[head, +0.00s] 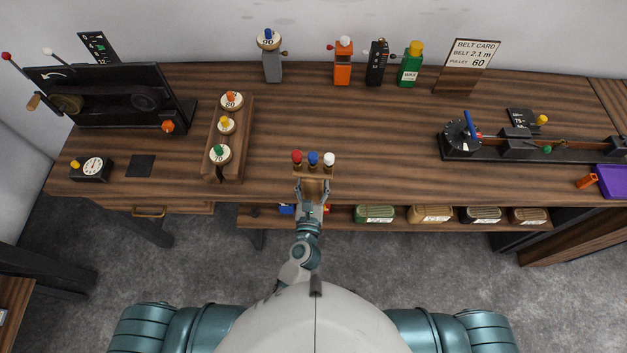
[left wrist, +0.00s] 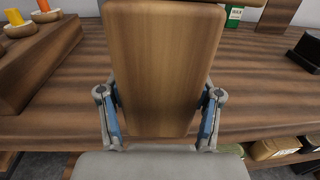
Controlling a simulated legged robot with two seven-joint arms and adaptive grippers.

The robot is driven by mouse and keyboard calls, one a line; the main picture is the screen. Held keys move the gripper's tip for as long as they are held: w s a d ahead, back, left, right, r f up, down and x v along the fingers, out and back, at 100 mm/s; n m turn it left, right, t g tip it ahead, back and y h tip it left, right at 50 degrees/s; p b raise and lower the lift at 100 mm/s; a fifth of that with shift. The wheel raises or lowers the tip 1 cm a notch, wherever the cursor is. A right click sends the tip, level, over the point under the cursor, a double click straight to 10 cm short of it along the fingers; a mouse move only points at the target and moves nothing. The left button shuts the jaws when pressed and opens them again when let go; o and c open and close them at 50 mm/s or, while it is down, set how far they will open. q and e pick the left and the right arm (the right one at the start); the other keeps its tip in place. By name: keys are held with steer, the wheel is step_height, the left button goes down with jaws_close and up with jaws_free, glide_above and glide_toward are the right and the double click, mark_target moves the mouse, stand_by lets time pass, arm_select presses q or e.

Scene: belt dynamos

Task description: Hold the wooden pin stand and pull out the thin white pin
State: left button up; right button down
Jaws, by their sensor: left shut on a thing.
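The wooden pin stand (head: 313,174) is near the front edge of the table in the head view, with a red-headed pin (head: 297,157), a blue-headed pin (head: 313,158) and a white-headed pin (head: 329,159) in a row from left to right. My left gripper (head: 312,188) is shut on the stand from the front. In the left wrist view the stand's wooden face (left wrist: 165,60) fills the space between the fingers of my left gripper (left wrist: 161,115). The pins are out of sight there. My right gripper is not in view.
A wooden rack with several round pulleys (head: 220,154) stands left of the stand. A dark belt machine (head: 105,95) is at the left, a black-based device (head: 490,147) at the right. Bottles and a belt card (head: 470,58) are at the back. The table around the stand is clear.

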arm_select(q)
steer(key=shift+r, duration=0.1)
steer(key=shift+w+f, duration=0.2)
steer(key=shift+w, duration=0.7)
steer(key=shift+w+f, duration=0.25)
steer(key=shift+w, duration=0.65)
steer(key=shift+w+f, duration=0.2)
steer(key=shift+w, duration=0.7)
steer(key=w, duration=0.2)
steer(key=w+f+b, duration=0.1)
steer(key=w, duration=0.2)
steer(key=shift+a+f, duration=0.15)
steer(key=shift+w+f+b, duration=0.2)
steer(key=shift+w+b, duration=0.1)
steer(key=shift+w, duration=0.65)
steer(key=shift+w+f+b, duration=0.2)
steer(key=shift+w+b, duration=0.1)
steer(key=shift+w, duration=0.6)
steer(key=shift+w+f+b, duration=0.2)
steer(key=shift+w+b, duration=0.1)
steer(key=shift+w, duration=0.65)
steer(key=shift+f, duration=0.1)
steer(key=shift+f+b, duration=0.35)
steer(key=shift+f, duration=0.15)
steer(key=shift+s+f, duration=0.1)
